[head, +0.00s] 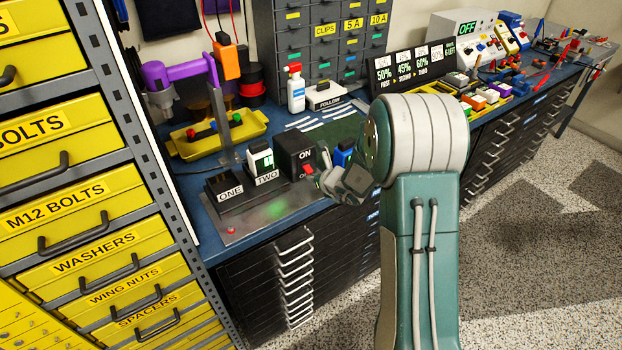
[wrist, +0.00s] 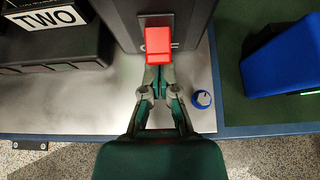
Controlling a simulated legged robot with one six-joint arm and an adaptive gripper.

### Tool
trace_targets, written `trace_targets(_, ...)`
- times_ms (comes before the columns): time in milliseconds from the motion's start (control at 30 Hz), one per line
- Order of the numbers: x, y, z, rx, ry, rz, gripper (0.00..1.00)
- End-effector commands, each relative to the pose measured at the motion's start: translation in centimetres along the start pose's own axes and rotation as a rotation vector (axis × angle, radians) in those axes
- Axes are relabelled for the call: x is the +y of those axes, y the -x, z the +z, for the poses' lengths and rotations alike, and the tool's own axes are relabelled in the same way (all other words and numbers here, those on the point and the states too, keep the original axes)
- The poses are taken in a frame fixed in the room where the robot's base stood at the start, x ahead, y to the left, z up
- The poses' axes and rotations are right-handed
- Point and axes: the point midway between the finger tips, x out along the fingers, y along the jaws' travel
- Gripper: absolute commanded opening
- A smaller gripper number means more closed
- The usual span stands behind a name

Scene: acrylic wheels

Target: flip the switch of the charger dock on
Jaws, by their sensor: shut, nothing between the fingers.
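The charger dock has a grey metal plate (head: 268,215) on the blue bench, with black slots labelled ONE (head: 230,193) and TWO (head: 267,178). A battery with a green light (head: 260,158) stands in slot TWO; slot ONE shows no such battery. The dock's black switch box (head: 292,147) is marked ON at its top. Its red switch (head: 309,169) also shows in the wrist view (wrist: 158,45), partly covering lettering below it. My gripper (wrist: 157,73) is shut and empty, its fingertips at the switch's near edge; whether they touch is unclear.
A blue block (wrist: 282,55) stands right of the switch box. A small blue-and-white knob (wrist: 203,99) is right of my fingers. The yellow drawer rack (head: 95,215) is left.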

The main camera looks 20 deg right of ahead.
Motion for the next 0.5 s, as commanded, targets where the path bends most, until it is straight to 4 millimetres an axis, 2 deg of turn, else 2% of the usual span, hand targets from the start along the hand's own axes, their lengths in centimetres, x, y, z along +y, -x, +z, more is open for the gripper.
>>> trace_targets(500, -0.58, 0.46, 0.23, -0.001, -0.001, -0.001, 0.0)
